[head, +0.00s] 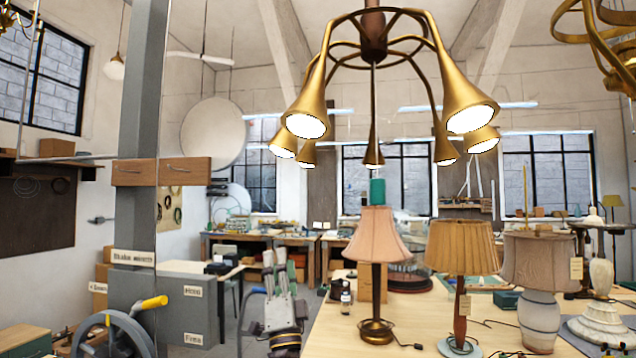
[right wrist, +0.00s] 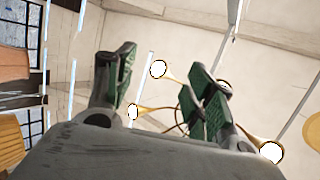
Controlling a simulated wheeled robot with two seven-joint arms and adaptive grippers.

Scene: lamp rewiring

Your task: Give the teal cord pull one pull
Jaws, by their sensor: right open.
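The teal cord pull (head: 377,192) is a short teal cylinder hanging on a thin cord below the centre of a brass chandelier (head: 374,52) in the head view. The chandelier's bulbs are glowing. My right gripper (head: 279,262) points up at the lower middle of the head view, left of and lower in the picture than the pull, apart from it. In the right wrist view my right gripper (right wrist: 160,92) has its green-padded fingers spread, with nothing between them held. Lit chandelier shades (right wrist: 158,69) show beyond; I cannot make out the pull there. My left gripper is out of view.
A table (head: 415,325) at the right holds several lamps, including a pink-shaded one (head: 376,232) below the pull. A grey post (head: 145,90) and a wheel with a yellow handle (head: 152,303) stand at the left. The air between gripper and pull looks clear.

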